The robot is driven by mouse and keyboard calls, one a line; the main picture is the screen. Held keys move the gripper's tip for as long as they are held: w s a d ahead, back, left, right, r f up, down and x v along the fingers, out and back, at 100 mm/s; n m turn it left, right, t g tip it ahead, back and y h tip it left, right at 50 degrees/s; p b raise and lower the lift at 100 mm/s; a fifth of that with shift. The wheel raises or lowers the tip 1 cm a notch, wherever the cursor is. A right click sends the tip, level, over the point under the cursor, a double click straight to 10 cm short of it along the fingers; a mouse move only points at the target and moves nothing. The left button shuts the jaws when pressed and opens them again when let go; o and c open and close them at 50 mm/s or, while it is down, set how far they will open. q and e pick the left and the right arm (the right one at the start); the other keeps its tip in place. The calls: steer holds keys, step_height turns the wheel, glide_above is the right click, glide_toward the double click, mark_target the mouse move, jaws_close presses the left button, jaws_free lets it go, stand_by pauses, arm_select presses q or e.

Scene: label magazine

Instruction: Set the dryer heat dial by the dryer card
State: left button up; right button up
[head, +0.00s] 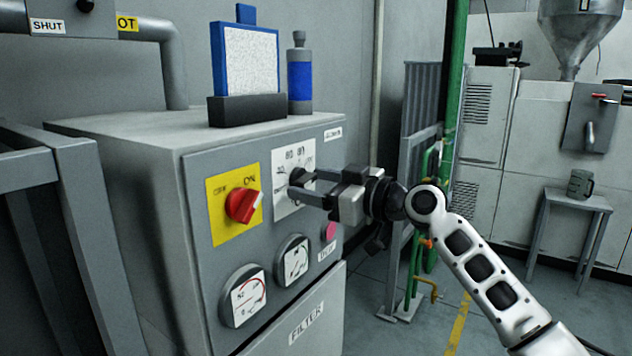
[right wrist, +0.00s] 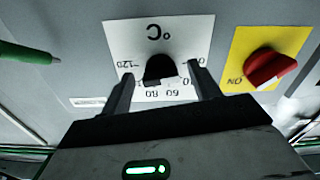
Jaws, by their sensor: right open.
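The heat dial (head: 296,177) is a dark round knob on a white scale plate on the dryer's grey front. In the right wrist view the dial (right wrist: 160,68) appears upside down, with °C and numbers such as 120, 80 and 60 around it. I cannot tell its exact setting. My right gripper (head: 304,184) is open, its two fingers on either side of the dial; it also shows in the right wrist view (right wrist: 161,80). Contact with the knob is unclear. No readable dryer card shows. My left gripper is out of view.
A red switch (head: 242,206) on a yellow plate sits beside the dial; two gauges (head: 245,300) (head: 294,260) and a pink button (head: 329,231) are below. A blue-framed panel (head: 249,60) and a blue-banded bottle (head: 300,80) stand on top. A grey railing (head: 75,170) is at left.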

steer(key=shift+c, duration=0.3)
steer(key=c, duration=0.9)
